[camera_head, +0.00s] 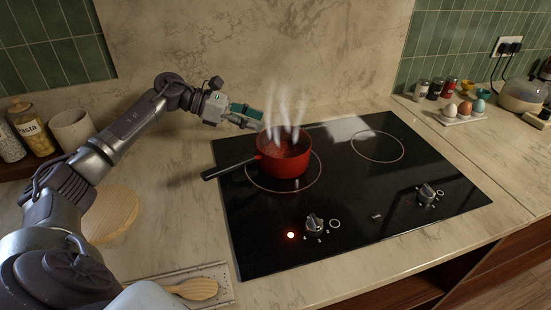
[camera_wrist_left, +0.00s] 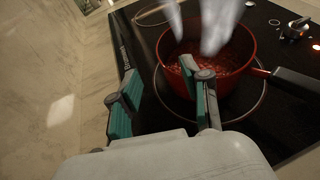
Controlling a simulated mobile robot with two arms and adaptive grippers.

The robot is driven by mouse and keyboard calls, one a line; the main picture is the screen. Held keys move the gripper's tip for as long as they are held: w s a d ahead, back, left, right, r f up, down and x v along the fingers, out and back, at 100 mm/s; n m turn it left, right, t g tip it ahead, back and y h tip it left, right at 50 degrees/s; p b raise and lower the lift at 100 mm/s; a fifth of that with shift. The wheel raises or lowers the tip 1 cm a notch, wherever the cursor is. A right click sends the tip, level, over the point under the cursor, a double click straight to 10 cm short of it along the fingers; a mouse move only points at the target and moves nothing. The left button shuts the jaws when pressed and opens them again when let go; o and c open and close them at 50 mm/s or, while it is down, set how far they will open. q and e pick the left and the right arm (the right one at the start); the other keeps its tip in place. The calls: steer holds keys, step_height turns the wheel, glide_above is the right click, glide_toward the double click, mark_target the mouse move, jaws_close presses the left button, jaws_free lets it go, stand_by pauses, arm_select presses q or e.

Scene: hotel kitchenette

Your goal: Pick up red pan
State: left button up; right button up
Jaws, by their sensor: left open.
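The red pan (camera_head: 284,158) stands on the left burner of the black cooktop, with steam rising from it and its black handle (camera_head: 231,167) pointing left. In the left wrist view the pan (camera_wrist_left: 243,75) holds reddish food, and its handle (camera_wrist_left: 297,88) points right. My left gripper (camera_head: 246,112) is open and empty, behind and slightly left of the pan near the wall side. In the left wrist view its green-padded fingers (camera_wrist_left: 163,103) are spread, with the right finger overlapping the pan's near side; I cannot tell whether they touch. My right gripper is not in view.
The cooktop (camera_head: 375,205) has two knobs (camera_head: 314,225) in front and a red light lit. A round wooden board (camera_head: 110,214) and a spoon (camera_head: 195,289) lie left. Jars (camera_head: 31,128) stand far left. An egg tray (camera_head: 462,115) and kettle (camera_head: 522,93) stand right.

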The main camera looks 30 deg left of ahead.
mark_target(292, 133)
arm_select(q)
steer(key=x, duration=0.3)
steer(key=shift+w+d+f+p, duration=0.15)
steer(key=shift+w+d+p, duration=0.1)
steer(key=shift+d+p, duration=0.1)
steer(key=shift+w+d+f+p, duration=0.15)
steer(key=shift+d+p, duration=0.15)
steer(key=shift+d, duration=0.15)
steer(key=x, duration=0.1)
steer(key=p+x, duration=0.1)
steer(key=x, duration=0.1)
steer(key=shift+d+f, duration=0.2)
steer(key=shift+d, duration=0.15)
steer(key=shift+w+d+f+p, duration=0.2)
steer(key=shift+d+f+p, duration=0.05)
steer(key=shift+d+p, duration=0.05)
steer(key=shift+s, duration=0.1)
jaws_close()
steer(key=shift+a+r, duration=0.1)
